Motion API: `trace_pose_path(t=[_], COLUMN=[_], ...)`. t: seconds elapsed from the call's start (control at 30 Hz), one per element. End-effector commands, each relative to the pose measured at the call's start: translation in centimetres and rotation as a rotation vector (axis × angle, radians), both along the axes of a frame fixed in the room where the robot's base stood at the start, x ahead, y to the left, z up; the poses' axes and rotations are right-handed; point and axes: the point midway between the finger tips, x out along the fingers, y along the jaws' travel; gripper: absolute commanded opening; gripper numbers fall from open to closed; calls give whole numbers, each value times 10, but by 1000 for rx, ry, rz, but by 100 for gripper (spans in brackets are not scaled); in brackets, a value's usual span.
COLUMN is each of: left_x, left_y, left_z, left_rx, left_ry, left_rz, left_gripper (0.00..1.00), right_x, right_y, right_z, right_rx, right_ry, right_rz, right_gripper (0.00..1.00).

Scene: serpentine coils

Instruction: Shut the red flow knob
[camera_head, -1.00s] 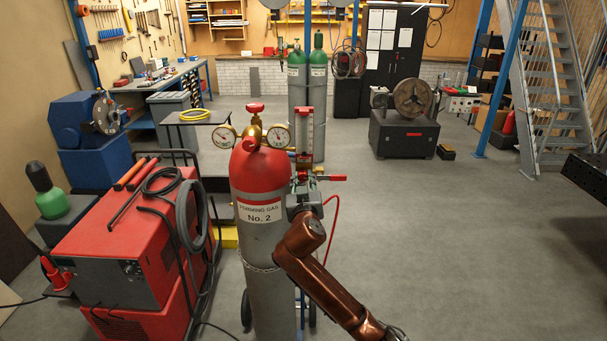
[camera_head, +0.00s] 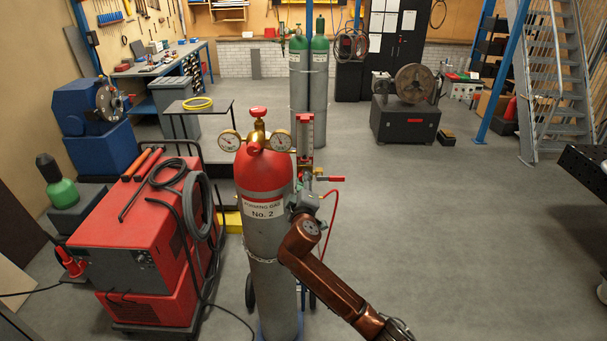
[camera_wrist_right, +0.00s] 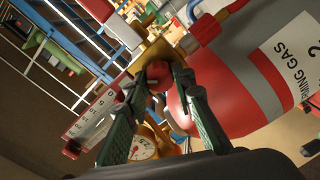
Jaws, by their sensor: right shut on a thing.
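The red flow knob (camera_wrist_right: 158,73) shows in the right wrist view between my right fingertips, on the brass body at the foot of the flow tube. My right gripper (camera_wrist_right: 156,84) is shut on it, one finger on each side. In the head view my right arm reaches in from the lower right, and its gripper (camera_head: 308,200) is partly hidden beside the cylinder. The flow tube (camera_head: 305,135) stands upright behind the red-topped forming gas cylinder (camera_head: 264,172). The knob cannot be made out in the head view. My left gripper is not in view.
Two round gauges (camera_head: 279,140) and a red-topped valve (camera_head: 258,112) sit above the cylinder. A red hose (camera_head: 331,215) hangs on its right. A red welding machine (camera_head: 145,235) stands close on the left. The floor on the right (camera_head: 460,240) is clear.

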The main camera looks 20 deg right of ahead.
Motion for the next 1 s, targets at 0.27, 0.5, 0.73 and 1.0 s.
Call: trace_pose_path(t=[0.27,0.5,0.73,1.0], left_x=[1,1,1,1], left_y=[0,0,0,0], left_z=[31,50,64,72], left_rx=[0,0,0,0], left_ry=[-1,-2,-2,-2], left_rz=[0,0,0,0], left_gripper=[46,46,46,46], right_x=[0,0,0,0], right_y=[0,1,1,1], right_z=[3,2,0,-1], right_rx=[-252,-457,-606,-706], right_ry=[75,131,176,203], right_rz=[0,1,1,2], right_gripper=[0,0,0,0])
